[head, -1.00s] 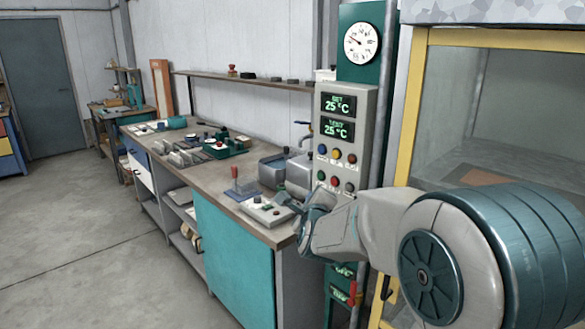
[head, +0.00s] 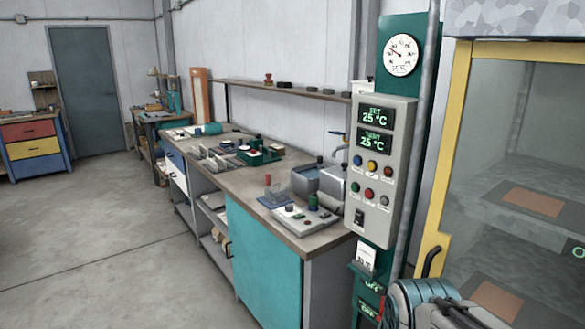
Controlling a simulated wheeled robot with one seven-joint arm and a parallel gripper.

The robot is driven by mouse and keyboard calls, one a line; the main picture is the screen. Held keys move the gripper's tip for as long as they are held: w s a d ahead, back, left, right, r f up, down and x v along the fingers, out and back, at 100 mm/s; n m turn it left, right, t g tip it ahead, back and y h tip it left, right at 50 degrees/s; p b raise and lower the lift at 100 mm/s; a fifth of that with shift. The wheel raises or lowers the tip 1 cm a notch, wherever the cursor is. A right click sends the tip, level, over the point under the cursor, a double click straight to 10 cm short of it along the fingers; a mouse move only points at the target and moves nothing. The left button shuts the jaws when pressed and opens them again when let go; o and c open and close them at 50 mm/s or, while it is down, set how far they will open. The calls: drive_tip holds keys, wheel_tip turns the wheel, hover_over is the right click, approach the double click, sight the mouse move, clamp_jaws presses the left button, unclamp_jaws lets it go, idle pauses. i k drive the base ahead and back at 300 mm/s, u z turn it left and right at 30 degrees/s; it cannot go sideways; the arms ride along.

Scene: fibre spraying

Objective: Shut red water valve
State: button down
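A small bit of red (head: 379,317) shows at the bottom edge, beside the dark green panel (head: 366,287) under the grey control box. It may be the red water valve handle; most of it is cut off by the frame or hidden by my arm, and I cannot tell its position. My arm's teal and grey links fill the bottom right. My gripper's fingertips do not show.
The grey control box (head: 380,165) carries two 25 °C displays and several coloured buttons. A yellow-framed glass booth (head: 448,150) stands at right. A cluttered workbench (head: 235,180) runs along the wall. Floor at left is clear.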

sight(382, 310)
drive_tip(key=u, duration=0.05)
drive_tip(key=k, duration=0.5)
drive_tip(key=z, duration=0.2)
drive_tip(key=i, duration=0.5)
drive_tip(key=z, duration=1.95)
drive_tip(key=k, duration=0.4)
drive_tip(key=u, duration=0.45)
